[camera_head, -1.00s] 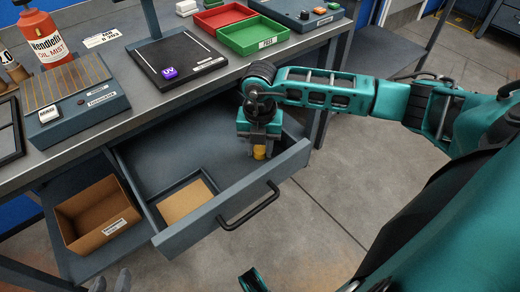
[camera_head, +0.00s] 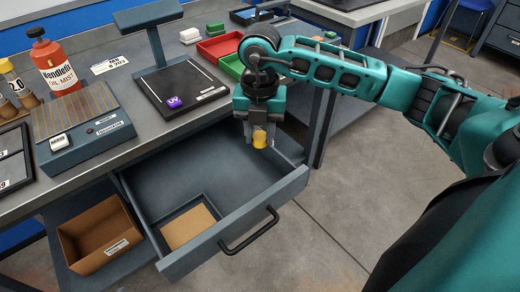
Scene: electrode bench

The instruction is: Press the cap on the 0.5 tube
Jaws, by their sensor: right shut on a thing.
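My right gripper (camera_head: 259,130) is shut on a small yellow cap-like piece (camera_head: 259,139). It holds the piece above the right end of the open drawer (camera_head: 236,229), pointing down. At the far left edge stands a tube labelled 2.0 (camera_head: 16,84) with a yellow top, beside brown rounded pieces (camera_head: 28,99). I cannot make out a tube marked 0.5. My left gripper is not in view.
The drawer juts out from the bench (camera_head: 140,140) and holds a tan-bottomed tray (camera_head: 189,227). A cardboard box (camera_head: 98,236) sits at its left. An orange oil bottle (camera_head: 57,66), a lamp stand (camera_head: 150,14) and red (camera_head: 219,46) and green (camera_head: 233,66) bins stand on the bench.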

